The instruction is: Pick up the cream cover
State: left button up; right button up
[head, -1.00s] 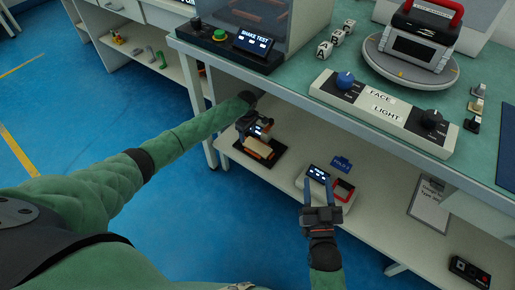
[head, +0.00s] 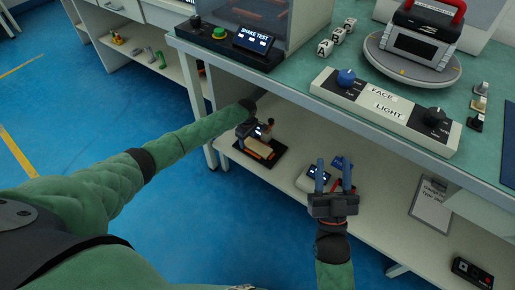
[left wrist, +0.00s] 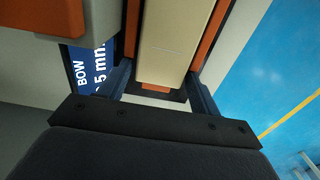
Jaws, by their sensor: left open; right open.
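The cream cover (head: 259,149) lies in a dark fixture (head: 243,155) on the lower shelf. In the left wrist view the cover (left wrist: 178,35) is a long cream bar between orange strips. My left gripper (head: 257,131) is open just above the fixture; its fingers show in the left wrist view (left wrist: 160,88), one on each side of the cover's near end. I cannot tell whether they touch it. My right gripper (head: 335,175) is open and empty, in front of a small device with a display, which it partly hides.
The worktop (head: 300,75) overhangs the shelf. A BOW display (left wrist: 88,70) is beside the cover. A paper sheet (head: 432,205) is further right.

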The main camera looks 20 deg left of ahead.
pick_arm(q)
jog(key=c, duration=0.8)
jog(key=shift+r, duration=0.15)
